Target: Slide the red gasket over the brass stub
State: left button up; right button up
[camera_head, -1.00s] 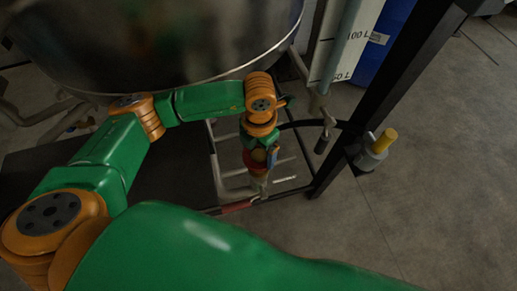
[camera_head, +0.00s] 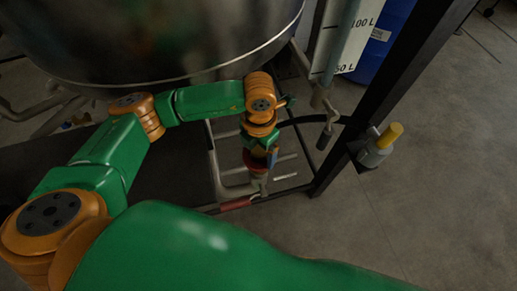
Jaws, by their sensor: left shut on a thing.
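The brass stub (camera_head: 391,134) is a short yellow cylinder tilted out of a grey fitting on the dark post, right of centre. My left gripper (camera_head: 261,172) points down below its orange wrist, well to the left of the stub and apart from it. A small red piece that looks like the red gasket (camera_head: 251,163) shows at the jaws, partly hidden by the gripper. The jaws are shut on it. Its hole cannot be made out. My right gripper is out of view.
A large metal vessel (camera_head: 160,60) hangs above my left arm. The dark post (camera_head: 385,95) and a black hose (camera_head: 300,121) lie between gripper and stub. A pipe frame (camera_head: 216,165) with a red section (camera_head: 235,204) is behind the gripper. Floor right of the stub is clear.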

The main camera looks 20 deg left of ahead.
pick_arm(q)
jog(key=shift+f+b, duration=1.85)
jog(key=shift+f, duration=0.15)
jog(key=o, duration=1)
jog(key=shift+r, duration=3.65)
